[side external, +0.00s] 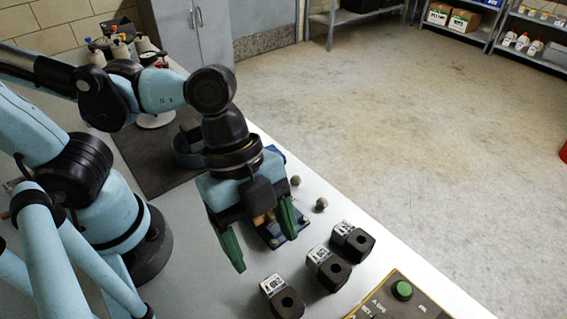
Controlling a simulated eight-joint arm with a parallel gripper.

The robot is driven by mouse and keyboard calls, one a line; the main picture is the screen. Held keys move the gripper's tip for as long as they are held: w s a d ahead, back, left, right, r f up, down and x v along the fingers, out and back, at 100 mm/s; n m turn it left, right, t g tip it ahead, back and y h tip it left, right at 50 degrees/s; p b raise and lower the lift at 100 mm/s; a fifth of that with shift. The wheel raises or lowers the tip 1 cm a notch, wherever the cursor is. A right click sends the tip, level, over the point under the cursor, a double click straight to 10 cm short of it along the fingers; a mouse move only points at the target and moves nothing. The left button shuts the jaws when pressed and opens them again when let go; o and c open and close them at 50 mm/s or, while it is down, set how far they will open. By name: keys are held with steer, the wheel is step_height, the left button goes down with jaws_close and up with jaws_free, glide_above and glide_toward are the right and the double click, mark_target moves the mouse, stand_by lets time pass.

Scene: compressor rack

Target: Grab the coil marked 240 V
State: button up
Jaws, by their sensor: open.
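Three black block-shaped coils, each with a round hole and a white label, stand in a slanting row on the light bench. One is at the back (360,243), one in the middle (335,272) and one at the front (289,303). The label print is too small to read surely, so I cannot tell which is marked 240 V. My gripper (260,232) has green fingers, is open and hangs left of the row, apart from the coils. No coil shows between its fingers.
A blue item (292,229) lies partly hidden behind my gripper. Two small round grey things (321,204) sit near the bench edge. A panel with a green button (402,290) is at the front right.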

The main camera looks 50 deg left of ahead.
mark_target(281, 294)
steer(key=shift+x, duration=3.05)
steer(key=shift+x, duration=2.5)
steer(key=shift+d, duration=0.15)
steer(key=shift+c, duration=0.4)
steer(key=c, duration=1.2)
